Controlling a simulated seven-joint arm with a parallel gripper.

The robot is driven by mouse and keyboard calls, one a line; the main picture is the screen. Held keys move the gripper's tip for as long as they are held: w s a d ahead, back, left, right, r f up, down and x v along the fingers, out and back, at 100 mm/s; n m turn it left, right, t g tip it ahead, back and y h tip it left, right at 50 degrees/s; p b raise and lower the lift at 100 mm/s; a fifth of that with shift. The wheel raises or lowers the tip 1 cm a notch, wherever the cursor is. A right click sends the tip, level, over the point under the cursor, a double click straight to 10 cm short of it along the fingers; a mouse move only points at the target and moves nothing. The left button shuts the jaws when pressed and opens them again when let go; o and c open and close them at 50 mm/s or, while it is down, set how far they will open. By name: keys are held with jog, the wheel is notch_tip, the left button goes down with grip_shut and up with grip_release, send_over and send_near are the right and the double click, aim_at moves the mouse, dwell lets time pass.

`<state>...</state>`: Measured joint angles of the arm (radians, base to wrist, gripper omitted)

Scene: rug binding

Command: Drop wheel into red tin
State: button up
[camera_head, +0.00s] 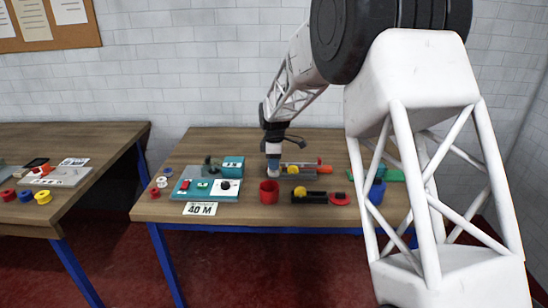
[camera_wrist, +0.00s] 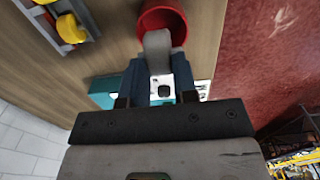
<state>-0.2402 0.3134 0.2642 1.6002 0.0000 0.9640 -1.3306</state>
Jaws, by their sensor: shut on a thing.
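The red tin (camera_head: 269,193) stands upright near the front middle of the wooden table, and its rim also shows at the top of the wrist view (camera_wrist: 183,22). My gripper (camera_head: 273,168) is just behind and above the tin, pointing down. In the wrist view its two blue fingers (camera_wrist: 159,65) are shut on a pale grey, rounded thing (camera_wrist: 157,42), seen nearly edge-on, which looks like the wheel. The held thing overlaps the tin's opening in that view; I cannot tell its height above the rim. The wheel is not clearly visible in the head view.
A teal device (camera_head: 190,187) stands left of the tin, with small blue, white and red spools beyond it. A black fixture with a yellow knob (camera_head: 299,192) and a red disc (camera_head: 340,199) lie right. A blue container (camera_head: 377,192) is partly behind my arm.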

jog(key=shift+f, duration=0.45)
jog(key=o, duration=1)
jog(key=shift+r, duration=3.85)
jog(key=shift+r, duration=0.1)
